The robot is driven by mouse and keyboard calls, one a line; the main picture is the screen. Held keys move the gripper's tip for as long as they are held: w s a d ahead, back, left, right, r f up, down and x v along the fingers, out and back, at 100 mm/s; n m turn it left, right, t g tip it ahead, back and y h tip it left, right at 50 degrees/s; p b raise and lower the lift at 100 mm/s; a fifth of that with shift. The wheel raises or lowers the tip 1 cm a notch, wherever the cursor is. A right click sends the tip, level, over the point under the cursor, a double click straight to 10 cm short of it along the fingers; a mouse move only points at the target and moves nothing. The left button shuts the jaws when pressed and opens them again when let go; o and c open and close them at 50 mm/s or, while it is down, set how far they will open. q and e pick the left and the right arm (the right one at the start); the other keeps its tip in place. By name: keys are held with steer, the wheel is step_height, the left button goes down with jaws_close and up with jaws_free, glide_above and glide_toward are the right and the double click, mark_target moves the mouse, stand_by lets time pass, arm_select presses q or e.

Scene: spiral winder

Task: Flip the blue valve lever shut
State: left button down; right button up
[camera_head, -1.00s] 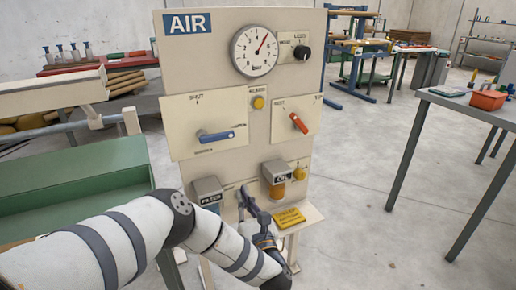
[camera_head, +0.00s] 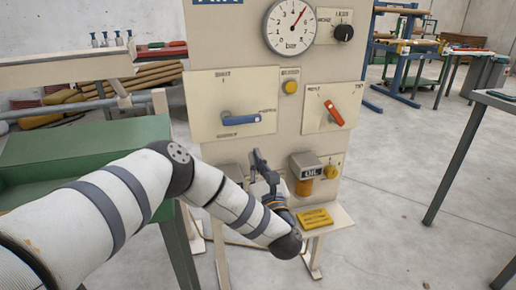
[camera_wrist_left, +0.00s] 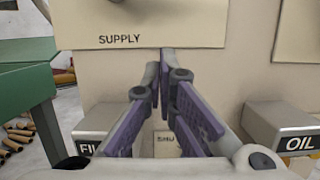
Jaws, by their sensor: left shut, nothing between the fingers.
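The blue valve lever (camera_head: 241,119) sits on a cream plate at the left of the upright air panel (camera_head: 300,150). It lies about level, its handle pointing right from its pivot. My left gripper (camera_head: 256,156) is below the lever, apart from it, fingers pointing up, shut and empty. In the left wrist view the purple-padded fingers (camera_wrist_left: 166,62) meet just under the lower edge of the plate marked SUPPLY (camera_wrist_left: 135,25). The lever itself is not clearly visible there. My right gripper is not in view.
A red lever (camera_head: 334,113) is on the right plate, with a gauge (camera_head: 292,27) above. The oil unit (camera_head: 305,172) stands right of my gripper; the filter unit (camera_wrist_left: 105,125) is at left. A green bin (camera_head: 85,145) is left of the panel.

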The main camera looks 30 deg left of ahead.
mark_target(242, 120)
arm_select(q)
steer(key=r, duration=0.1)
steer(key=w+a+r+p, duration=0.1)
steer(key=r, duration=0.1)
steer(key=w+a+r+p, duration=0.1)
steer(key=r, duration=0.1)
steer(key=shift+r, duration=0.15)
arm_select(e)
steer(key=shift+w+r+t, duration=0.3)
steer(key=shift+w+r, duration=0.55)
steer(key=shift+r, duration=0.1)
